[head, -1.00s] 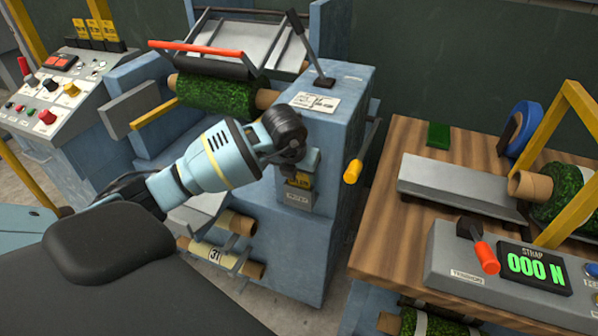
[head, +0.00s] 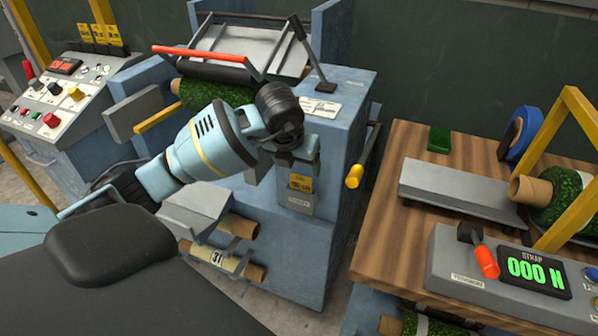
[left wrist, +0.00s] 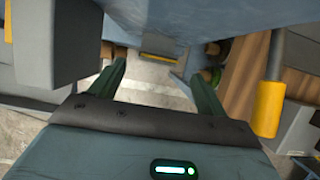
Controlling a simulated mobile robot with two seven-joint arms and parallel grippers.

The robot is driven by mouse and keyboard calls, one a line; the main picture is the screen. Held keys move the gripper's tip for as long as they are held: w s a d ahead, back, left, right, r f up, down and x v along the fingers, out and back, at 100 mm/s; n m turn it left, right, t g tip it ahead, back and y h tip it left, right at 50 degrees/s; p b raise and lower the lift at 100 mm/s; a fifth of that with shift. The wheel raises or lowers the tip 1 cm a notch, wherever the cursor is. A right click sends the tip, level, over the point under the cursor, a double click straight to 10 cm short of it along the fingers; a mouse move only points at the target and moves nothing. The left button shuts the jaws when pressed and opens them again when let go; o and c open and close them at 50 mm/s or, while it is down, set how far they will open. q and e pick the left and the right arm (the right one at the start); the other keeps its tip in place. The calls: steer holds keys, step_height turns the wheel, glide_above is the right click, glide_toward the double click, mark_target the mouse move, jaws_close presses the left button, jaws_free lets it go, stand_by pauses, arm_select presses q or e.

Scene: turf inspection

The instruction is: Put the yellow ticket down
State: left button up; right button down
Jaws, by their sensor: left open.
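The yellow ticket (head: 300,182) is upright against the front of the blue machine (head: 335,165), in a small grey holder (head: 300,203) with a label on it. Its print is too small to read fully. My left gripper (head: 307,153) is open and empty just above the ticket, apart from it. In the left wrist view the fingers (left wrist: 158,72) are spread, and a yellow strip, likely the ticket's top edge (left wrist: 158,56), shows beyond and between them. My right gripper is not in view.
A yellow-handled crank (head: 354,176) sticks out right of the holder. A green turf roll (head: 205,93) and red-handled bar (head: 205,54) are above my arm. More rolls (head: 240,225) lie below. A wooden bench (head: 390,240) stands right. More yellow tickets (head: 100,32) hang at the back left.

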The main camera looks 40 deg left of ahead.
arm_select(q)
steer(key=v, duration=0.5)
steer(key=shift+r, duration=0.1)
